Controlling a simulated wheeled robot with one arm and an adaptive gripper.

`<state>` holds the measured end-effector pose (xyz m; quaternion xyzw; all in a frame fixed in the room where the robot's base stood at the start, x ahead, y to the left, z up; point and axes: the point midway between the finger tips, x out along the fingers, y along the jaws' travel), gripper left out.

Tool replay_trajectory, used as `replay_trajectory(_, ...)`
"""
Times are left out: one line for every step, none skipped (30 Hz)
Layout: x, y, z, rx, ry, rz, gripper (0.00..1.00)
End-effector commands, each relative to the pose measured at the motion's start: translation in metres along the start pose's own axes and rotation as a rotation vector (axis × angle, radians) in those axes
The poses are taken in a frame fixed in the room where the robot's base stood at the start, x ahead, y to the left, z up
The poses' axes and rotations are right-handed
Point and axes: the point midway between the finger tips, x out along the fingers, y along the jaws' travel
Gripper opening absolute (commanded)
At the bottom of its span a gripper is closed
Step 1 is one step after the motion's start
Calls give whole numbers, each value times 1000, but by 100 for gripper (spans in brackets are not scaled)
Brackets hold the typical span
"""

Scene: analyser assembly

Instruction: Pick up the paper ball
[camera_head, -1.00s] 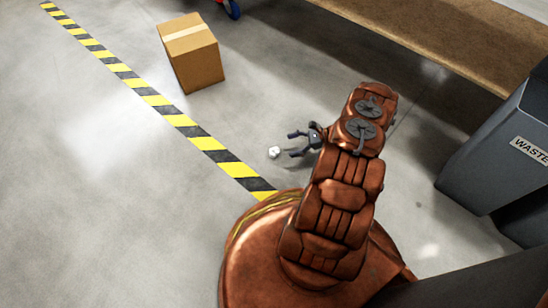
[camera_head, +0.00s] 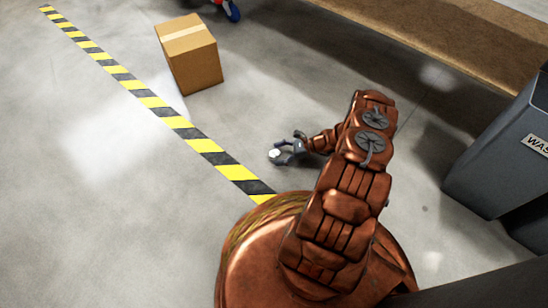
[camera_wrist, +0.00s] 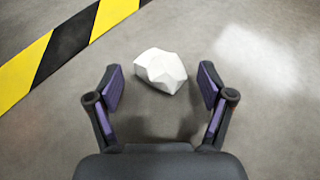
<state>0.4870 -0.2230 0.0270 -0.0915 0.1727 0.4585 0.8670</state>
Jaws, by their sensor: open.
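The paper ball (camera_wrist: 161,71) is a small white crumpled lump on the grey floor. In the wrist view it lies just ahead of and between the fingertips of my gripper (camera_wrist: 159,84), nearer the left finger. My gripper is open, with a finger on each side and nothing held. In the head view my gripper (camera_head: 281,153) points left, and the paper ball (camera_head: 274,154) shows at its fingertips.
A yellow and black floor stripe (camera_head: 173,121) runs left of the ball. A cardboard box (camera_head: 190,57) stands beyond it. A grey waste bin (camera_head: 490,165) is at the right, and a brown bench or shelf (camera_head: 420,35) is at the upper right. The floor around the ball is clear.

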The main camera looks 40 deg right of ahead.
Motion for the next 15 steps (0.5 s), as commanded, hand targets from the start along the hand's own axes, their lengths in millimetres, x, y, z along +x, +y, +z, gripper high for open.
replay_trajectory(4,0,-1,0,-1,0,80)
replay_trajectory(5,0,-1,1,-1,0,80)
replay_trajectory(6,0,0,1,-1,0,80)
replay_trajectory(7,0,0,1,-1,0,80)
replay_trajectory(7,0,0,1,-1,0,80)
replay_trajectory(7,0,0,0,-1,0,80)
replay_trajectory(7,0,0,0,-1,0,80)
replay_trajectory(7,0,1,0,-1,-1,80)
replay_trajectory(7,0,1,0,-1,0,80)
replay_trajectory(7,0,1,0,-1,0,80)
replay_trajectory(7,0,1,0,-1,0,80)
replay_trajectory(7,0,1,0,-1,0,77)
replay_trajectory(7,0,1,0,-1,0,74)
replay_trajectory(7,0,1,0,-1,0,71)
replay_trajectory(7,0,1,0,-1,0,67)
